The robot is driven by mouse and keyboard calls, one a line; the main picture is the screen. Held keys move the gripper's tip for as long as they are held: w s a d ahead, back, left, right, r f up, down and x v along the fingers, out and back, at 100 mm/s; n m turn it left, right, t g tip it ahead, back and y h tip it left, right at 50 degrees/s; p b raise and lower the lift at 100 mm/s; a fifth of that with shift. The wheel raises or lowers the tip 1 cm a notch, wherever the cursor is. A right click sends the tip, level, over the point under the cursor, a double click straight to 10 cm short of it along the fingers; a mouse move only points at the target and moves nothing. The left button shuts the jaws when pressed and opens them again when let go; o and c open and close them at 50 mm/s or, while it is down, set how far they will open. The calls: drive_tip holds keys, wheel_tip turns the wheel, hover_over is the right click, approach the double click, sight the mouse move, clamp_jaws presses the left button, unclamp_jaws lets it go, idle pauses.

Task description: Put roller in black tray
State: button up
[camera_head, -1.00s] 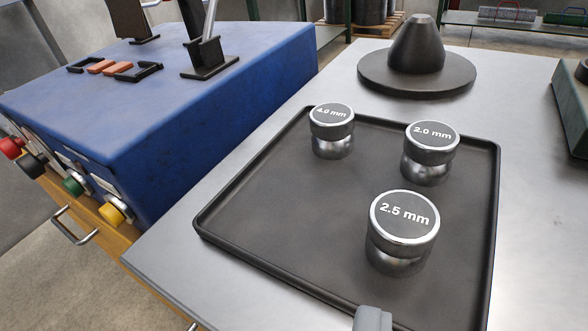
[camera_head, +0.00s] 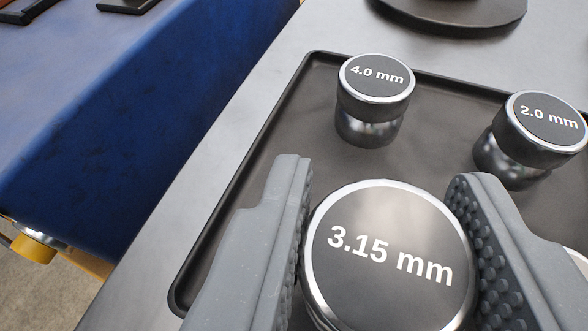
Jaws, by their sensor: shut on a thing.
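My gripper (camera_head: 385,185) is shut on a roller marked 3.15 mm (camera_head: 388,255), with one grey finger on each side of it. The roller is upright, with a dark top and a shiny metal rim. It shows over the black tray (camera_head: 240,190); its lower part is hidden, so I cannot tell whether it touches the tray. The tray also holds a 4.0 mm roller (camera_head: 372,98) at the back left and a 2.0 mm roller (camera_head: 528,140) at the back right. A pale rim shows at the right edge, partly behind the right finger.
The tray stands on a grey metal table (camera_head: 180,185). A blue machine (camera_head: 120,110) is to the left. A round dark base (camera_head: 450,12) stands behind the tray. Bare tray floor shows left of the gripper and between the two back rollers.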

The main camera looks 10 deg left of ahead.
sight(353, 263)
drive_tip(key=shift+w+a, duration=0.25)
drive_tip(key=shift+w, duration=0.1)
drive_tip(key=shift+f+b, duration=0.45)
drive_tip(key=shift+f, duration=1.3)
drive_tip(key=shift+f, duration=0.1)
drive_tip(key=o, duration=1.2)
drive_tip(key=shift+o, duration=0.2)
drive_tip(key=p+v, duration=0.1)
drive_tip(key=v, duration=1.1)
